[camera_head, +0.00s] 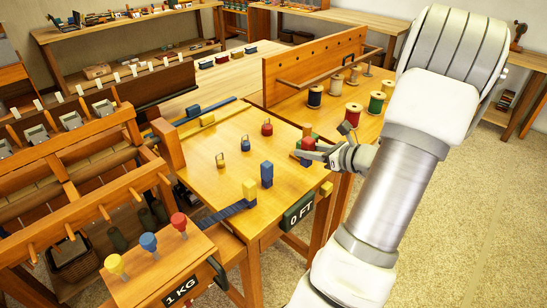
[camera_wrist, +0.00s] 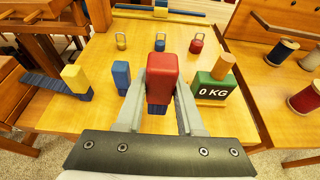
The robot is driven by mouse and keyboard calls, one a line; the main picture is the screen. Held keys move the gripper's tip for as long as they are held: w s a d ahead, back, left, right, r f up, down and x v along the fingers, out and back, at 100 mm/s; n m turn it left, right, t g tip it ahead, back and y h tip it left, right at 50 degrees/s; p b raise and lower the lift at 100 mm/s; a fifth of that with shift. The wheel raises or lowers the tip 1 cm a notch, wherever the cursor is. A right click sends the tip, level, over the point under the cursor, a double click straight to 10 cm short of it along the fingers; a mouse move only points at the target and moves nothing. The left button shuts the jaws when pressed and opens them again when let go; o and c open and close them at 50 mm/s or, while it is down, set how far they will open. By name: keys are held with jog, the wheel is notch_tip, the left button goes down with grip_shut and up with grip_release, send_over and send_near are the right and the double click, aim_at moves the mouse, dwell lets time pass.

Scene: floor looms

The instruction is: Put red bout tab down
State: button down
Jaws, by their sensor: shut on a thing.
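The red bout tab (camera_wrist: 160,76) is a red block with a dark blue lower part. My gripper (camera_wrist: 158,104) is shut on it, with a finger on either side. In the head view the red tab (camera_head: 308,144) is at my gripper (camera_head: 313,152), over the right side of the wooden table. I cannot tell whether its bottom touches the table. A blue tab (camera_wrist: 121,76) and a yellow tab with a blue base (camera_wrist: 75,79) stand upright to its left. They also show in the head view, blue (camera_head: 266,172) and yellow (camera_head: 249,189).
A green "0 KG" block (camera_wrist: 212,91) stands close to the right of my gripper. Yellow, blue and red ringed weights (camera_head: 246,144) stand farther back. A dark blue strip (camera_head: 230,213) lies at the table's near left. Thread spools (camera_head: 354,114) stand at the right.

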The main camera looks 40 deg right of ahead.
jog(key=x, duration=0.2)
jog(key=f+x, duration=0.1)
jog(key=x, duration=0.5)
jog(key=shift+s+d+f+b, duration=0.1)
jog(key=shift+f+b, duration=0.25)
jog(key=shift+b, duration=0.05)
jog(key=shift+f+b, duration=0.4)
jog(key=shift+f, duration=1.6)
jog(key=shift+f, duration=0.1)
jog(key=shift+f, duration=0.15)
jog(key=c, duration=0.5)
grip_release()
